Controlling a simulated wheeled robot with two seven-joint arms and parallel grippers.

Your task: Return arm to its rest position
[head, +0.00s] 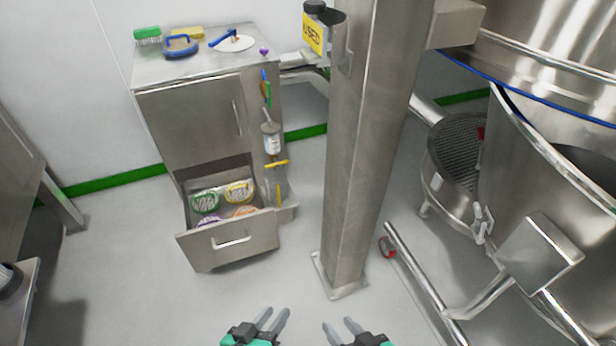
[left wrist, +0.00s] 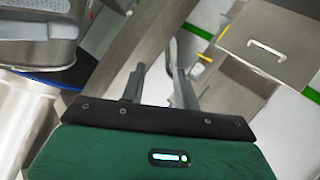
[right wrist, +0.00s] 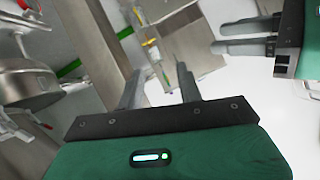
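My left gripper (head: 273,321) is at the bottom of the head view, left of centre. Its two grey fingers stand apart with nothing between them, as the left wrist view (left wrist: 158,88) also shows. My right gripper (head: 340,328) is at the bottom of the head view, right of the left one. Its fingers are also apart and empty, as in the right wrist view (right wrist: 160,90). Both grippers are in front of the cabinet and pillar, above the floor, touching nothing that I can see.
A steel cabinet (head: 190,118) stands at left with its lower drawer (head: 228,246) open, holding several coloured round items. A steel pillar (head: 362,150) rises in the centre. A large steel vessel (head: 560,190) and pipes fill the right. The floor (head: 130,270) at left is clear.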

